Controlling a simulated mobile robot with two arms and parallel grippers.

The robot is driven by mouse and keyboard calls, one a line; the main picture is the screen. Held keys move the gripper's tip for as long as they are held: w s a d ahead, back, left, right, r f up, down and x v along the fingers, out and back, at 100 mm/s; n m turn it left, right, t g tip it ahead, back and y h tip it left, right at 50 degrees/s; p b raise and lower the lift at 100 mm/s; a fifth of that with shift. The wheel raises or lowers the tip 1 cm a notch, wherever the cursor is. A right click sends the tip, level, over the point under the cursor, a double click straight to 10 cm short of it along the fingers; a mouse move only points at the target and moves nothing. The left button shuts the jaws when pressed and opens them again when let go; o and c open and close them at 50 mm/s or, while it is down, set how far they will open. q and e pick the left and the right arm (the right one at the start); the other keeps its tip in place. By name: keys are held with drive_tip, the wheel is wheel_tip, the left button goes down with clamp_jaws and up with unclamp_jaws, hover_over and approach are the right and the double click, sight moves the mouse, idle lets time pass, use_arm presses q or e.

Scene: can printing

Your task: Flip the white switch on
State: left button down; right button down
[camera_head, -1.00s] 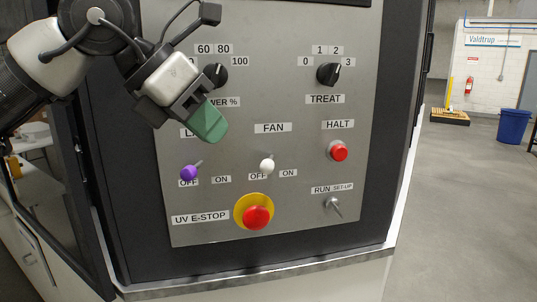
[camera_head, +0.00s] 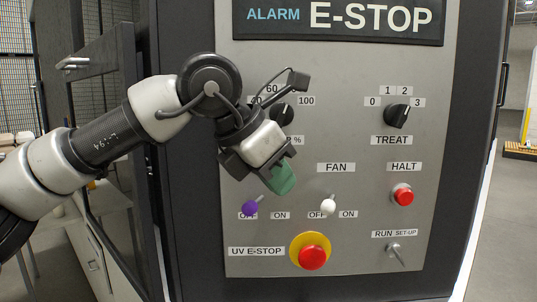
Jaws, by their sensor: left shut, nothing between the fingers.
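The white switch (camera_head: 328,207) is the FAN lever on the grey panel (camera_head: 365,150). Its white knob sits at the lower left, over the OFF label, with ON to its right. My left gripper (camera_head: 281,179) has green fingertips that are shut and empty. It is up and left of the white switch and apart from it in the picture, above the purple switch (camera_head: 250,207). It hides part of the labels above the purple switch. My right gripper is not in view.
A red UV E-STOP button (camera_head: 312,256) on a yellow ring is below the white switch. A red HALT button (camera_head: 403,195) and a RUN/SET-UP toggle (camera_head: 396,252) are to the right. Black dials (camera_head: 397,116) are above. The panel just around the white switch is clear.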

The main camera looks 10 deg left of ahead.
sight(330, 203)
use_arm(q)
drive_tip(key=w+d+f+p, duration=0.1)
drive_tip(key=w+d+f, duration=0.1)
drive_tip(key=d+f, duration=0.1)
drive_tip(key=w+d+f+p, duration=0.1)
drive_tip(key=d, duration=0.1)
drive_tip(key=shift+w+f+p, duration=0.3)
drive_tip(key=shift+w+p, duration=0.05)
